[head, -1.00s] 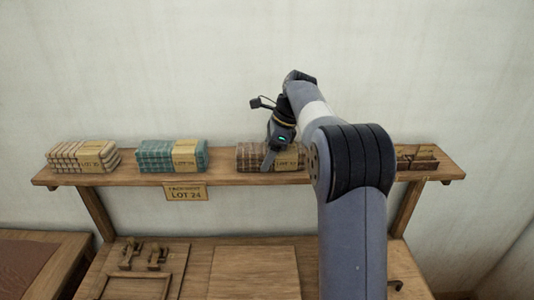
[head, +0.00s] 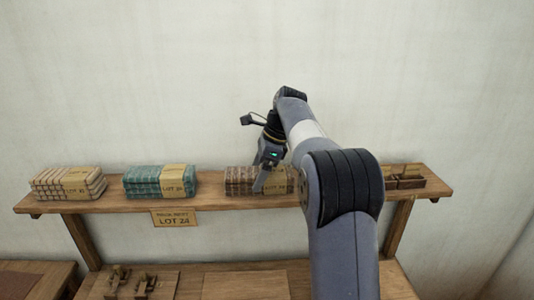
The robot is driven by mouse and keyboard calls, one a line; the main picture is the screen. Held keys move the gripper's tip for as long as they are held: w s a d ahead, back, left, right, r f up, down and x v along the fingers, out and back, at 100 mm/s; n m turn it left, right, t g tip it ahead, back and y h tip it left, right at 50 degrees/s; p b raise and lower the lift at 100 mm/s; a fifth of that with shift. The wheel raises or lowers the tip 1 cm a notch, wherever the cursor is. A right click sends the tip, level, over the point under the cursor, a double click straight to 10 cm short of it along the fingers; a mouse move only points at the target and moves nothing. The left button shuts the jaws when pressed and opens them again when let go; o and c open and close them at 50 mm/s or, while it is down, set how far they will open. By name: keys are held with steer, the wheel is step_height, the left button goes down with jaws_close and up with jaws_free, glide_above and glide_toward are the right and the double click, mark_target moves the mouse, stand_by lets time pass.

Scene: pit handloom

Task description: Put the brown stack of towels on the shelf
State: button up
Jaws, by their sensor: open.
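The brown stack of towels (head: 240,181) with a tan paper label rests on the wooden shelf (head: 210,202), right of its middle. My gripper (head: 258,185) is in front of the stack and overlaps it in the picture. It is open. A finger hangs down across the stack's front; the other finger is hard to make out, so I cannot tell whether they touch the towels. My arm covers part of the shelf to the right of the stack.
A teal stack (head: 160,181) and a cream checked stack (head: 68,183) sit on the shelf to the left. A small wooden rack (head: 404,178) stands at the right end. A "LOT 24" sign (head: 174,219) hangs on the shelf's front edge. A wooden worktop (head: 245,284) is below.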

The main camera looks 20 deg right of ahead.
steer(key=v, duration=1)
steer(key=shift+c, duration=0.2)
